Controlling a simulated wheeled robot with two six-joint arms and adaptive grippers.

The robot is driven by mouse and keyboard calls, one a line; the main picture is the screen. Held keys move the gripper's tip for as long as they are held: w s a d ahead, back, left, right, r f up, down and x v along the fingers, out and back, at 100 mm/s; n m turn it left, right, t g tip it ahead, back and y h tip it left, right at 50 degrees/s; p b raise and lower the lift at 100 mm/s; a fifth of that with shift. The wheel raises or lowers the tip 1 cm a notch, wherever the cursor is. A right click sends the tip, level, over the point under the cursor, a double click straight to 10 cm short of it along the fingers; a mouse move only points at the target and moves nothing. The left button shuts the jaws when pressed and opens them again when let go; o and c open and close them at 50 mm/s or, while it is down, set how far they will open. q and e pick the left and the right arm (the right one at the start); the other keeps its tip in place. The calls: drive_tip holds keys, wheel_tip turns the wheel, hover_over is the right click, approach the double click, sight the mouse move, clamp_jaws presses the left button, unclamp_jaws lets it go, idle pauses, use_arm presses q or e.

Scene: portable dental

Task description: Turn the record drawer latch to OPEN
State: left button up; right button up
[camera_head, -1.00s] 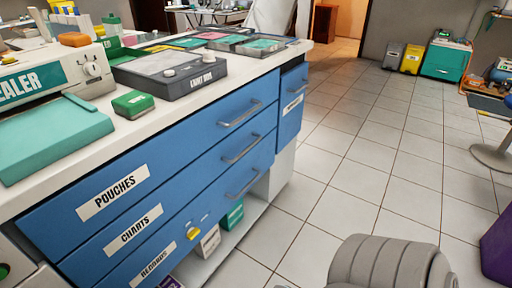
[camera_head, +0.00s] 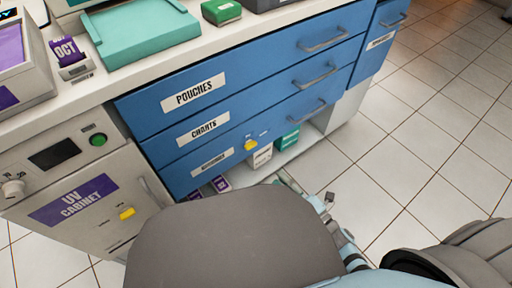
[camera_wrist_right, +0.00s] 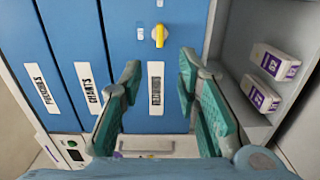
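The record drawer (camera_head: 190,177) is the lowest blue drawer and is closed. Its yellow latch (camera_head: 250,145) sits right of the RECORDS label. In the right wrist view the latch (camera_wrist_right: 159,36) is a small yellow knob, its bar lying along the drawer's length. Tiny white tags beside it are unreadable. My right gripper (camera_wrist_right: 158,90) is open and empty, its teal fingers apart on either side of the RECORDS label (camera_wrist_right: 155,88). The latch is beyond the fingertips, untouched. In the head view this gripper (camera_head: 312,195) shows only partly, low in front of the cabinet. My left gripper is not in view.
CHARTS and POUCHES drawers with bar handles (camera_head: 315,76) are above. An open shelf below holds white boxes (camera_wrist_right: 279,62) and a green box (camera_head: 287,139). A UV cabinet (camera_head: 75,190) stands left. A large grey rounded shape (camera_head: 235,240) covers the lower middle. Tiled floor is clear right.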

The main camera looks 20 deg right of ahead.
drive_tip(key=b, duration=0.2)
approach(253, 147)
drive_tip(key=x, duration=0.4)
drive_tip(key=b+x, duration=0.1)
drive_tip(key=x, duration=0.3)
drive_tip(key=shift+w+a, duration=0.2)
drive_tip(key=shift+w, duration=0.05)
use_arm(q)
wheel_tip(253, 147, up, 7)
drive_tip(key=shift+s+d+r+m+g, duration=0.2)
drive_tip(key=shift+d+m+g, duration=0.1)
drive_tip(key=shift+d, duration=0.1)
use_arm(e)
drive_tip(key=shift+c, duration=0.2)
clamp_jaws()
